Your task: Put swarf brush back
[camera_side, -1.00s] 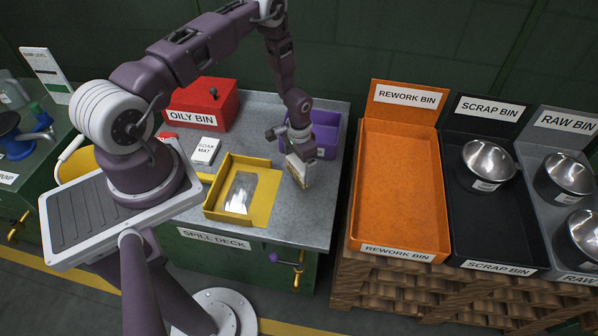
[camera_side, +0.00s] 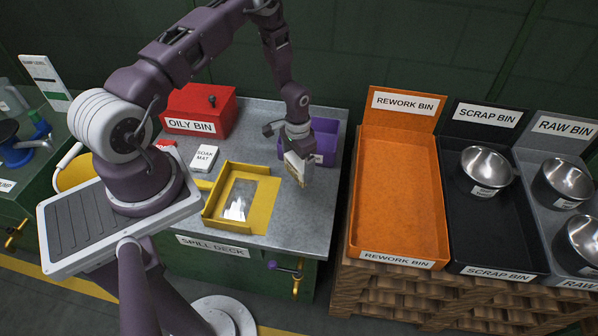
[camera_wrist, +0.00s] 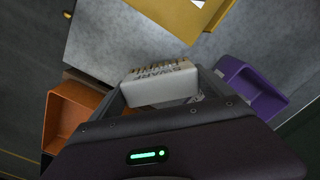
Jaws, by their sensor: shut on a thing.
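The swarf brush (camera_side: 297,165) is a pale block with a label and bristles. My gripper (camera_side: 298,152) is shut on it and holds it over the grey spill deck, in front of a purple bin (camera_side: 325,138). In the wrist view the brush (camera_wrist: 160,88) sits between the fingers, its label partly legible as "SWARF". The purple bin (camera_wrist: 252,92) is to its right there. In the side view my gripper covers the left part of that bin. I cannot tell whether the bristles touch the deck.
A yellow tray (camera_side: 258,219) lies left of the brush on the spill deck (camera_side: 302,215). A soak mat box (camera_side: 204,158) and red oily bin (camera_side: 205,108) stand further left. Across a gap to the right are the orange rework bin (camera_side: 398,200) and black scrap bin (camera_side: 500,235).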

